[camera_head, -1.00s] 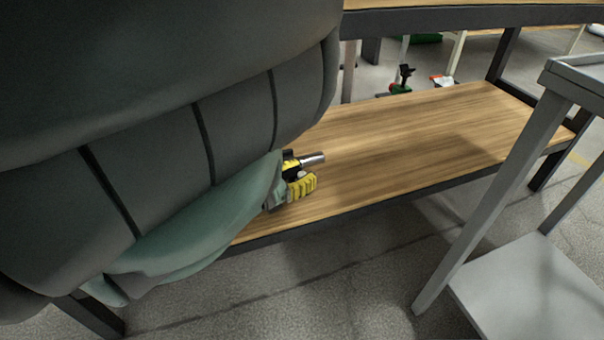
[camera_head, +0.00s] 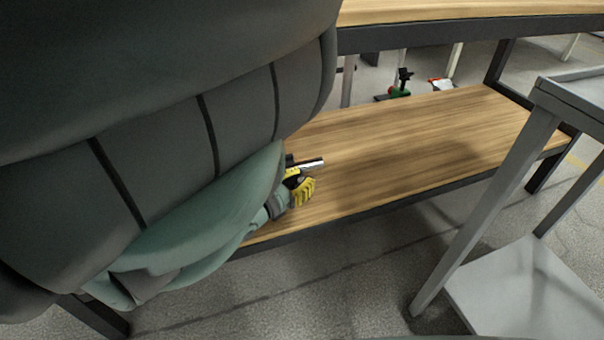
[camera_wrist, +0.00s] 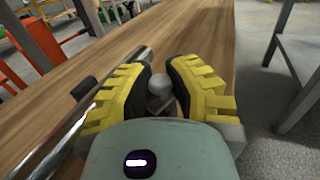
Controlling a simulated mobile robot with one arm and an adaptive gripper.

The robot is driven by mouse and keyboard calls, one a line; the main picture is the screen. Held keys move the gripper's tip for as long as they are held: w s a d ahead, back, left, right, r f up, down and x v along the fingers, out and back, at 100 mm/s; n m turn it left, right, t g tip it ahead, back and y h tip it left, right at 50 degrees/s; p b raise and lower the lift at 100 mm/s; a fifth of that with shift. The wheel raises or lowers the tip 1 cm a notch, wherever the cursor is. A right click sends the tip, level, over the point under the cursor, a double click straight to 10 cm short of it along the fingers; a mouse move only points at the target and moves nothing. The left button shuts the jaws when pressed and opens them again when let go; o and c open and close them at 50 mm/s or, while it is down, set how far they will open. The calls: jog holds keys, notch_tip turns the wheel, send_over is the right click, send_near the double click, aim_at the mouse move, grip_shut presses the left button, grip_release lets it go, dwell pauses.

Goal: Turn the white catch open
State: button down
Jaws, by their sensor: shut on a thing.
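The yellow-padded fingers of my gripper (camera_wrist: 159,92) are shut on a small pale, round-ended piece, which I take to be the white catch (camera_wrist: 161,86). It looks grey in the shade, and its lower part is hidden by the fingers and the wrist. A shiny metal rod (camera_wrist: 98,112) runs along the left of the left finger. In the head view my gripper (camera_head: 299,186) is low over the lower shelf, beside a short silver cylinder (camera_head: 312,164). My arm covers what lies to the left there. I cannot tell how far the catch is turned.
The wooden lower shelf (camera_head: 420,135) is bare to the right of my gripper. The upper shelf's dark edge (camera_head: 470,31) hangs above it. A grey metal trolley (camera_head: 500,210) stands at the front right. A green and black item (camera_head: 401,86) is behind the shelf.

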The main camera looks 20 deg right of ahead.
jog(key=shift+r+n+t+y+p, duration=0.2)
jog(key=shift+n+t+y+p, duration=0.6)
jog(key=shift+t, duration=0.3)
jog(key=shift+n+t+y+p, duration=0.65)
jog(key=shift+n+t, duration=0.15)
jog(key=shift+t, duration=0.2)
jog(key=shift+d, duration=0.1)
jog(key=shift+n+t+y, duration=0.65)
jog(key=shift+n+t, duration=0.05)
jog(key=shift+t, duration=0.2)
jog(key=c, duration=0.9)
grip_release()
jog(key=shift+f, duration=0.15)
jog(key=shift+o, duration=0.2)
